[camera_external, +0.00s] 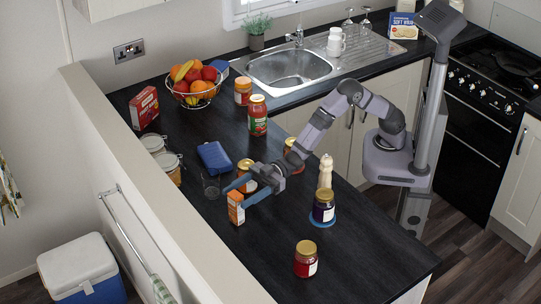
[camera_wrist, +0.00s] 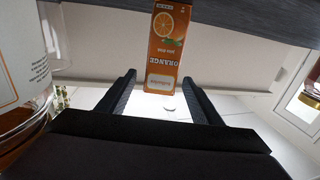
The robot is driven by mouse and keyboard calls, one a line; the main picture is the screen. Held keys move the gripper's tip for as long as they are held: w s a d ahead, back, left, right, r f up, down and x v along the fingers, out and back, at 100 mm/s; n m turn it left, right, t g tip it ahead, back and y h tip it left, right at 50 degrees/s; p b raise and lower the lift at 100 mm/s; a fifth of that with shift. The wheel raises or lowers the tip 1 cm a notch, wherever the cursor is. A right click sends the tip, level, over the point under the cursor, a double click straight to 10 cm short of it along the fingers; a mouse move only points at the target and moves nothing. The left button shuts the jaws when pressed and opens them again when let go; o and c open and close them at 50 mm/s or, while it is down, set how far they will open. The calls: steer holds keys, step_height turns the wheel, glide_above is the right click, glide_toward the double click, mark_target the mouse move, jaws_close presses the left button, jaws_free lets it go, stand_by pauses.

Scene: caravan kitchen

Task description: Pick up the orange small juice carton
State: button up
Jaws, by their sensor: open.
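The orange small juice carton (camera_external: 236,208) stands upright on the dark counter, near its edge by the cream half wall. In the wrist view the carton (camera_wrist: 167,50) appears upside down, with its orange slice picture and lettering facing me, centred just beyond the fingertips. I cannot tell whether a finger touches the carton.
A clear glass (camera_external: 211,187) and a blue packet (camera_external: 214,158) stand close by. A jar (camera_external: 246,172) is just behind my gripper. The front counter is mostly clear.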

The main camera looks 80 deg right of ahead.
mark_target(231, 201)
steer(key=shift+a, duration=0.1)
steer(key=shift+p+x, duration=0.9)
steer(key=shift+x, duration=1.95)
steer(key=c, duration=1.3)
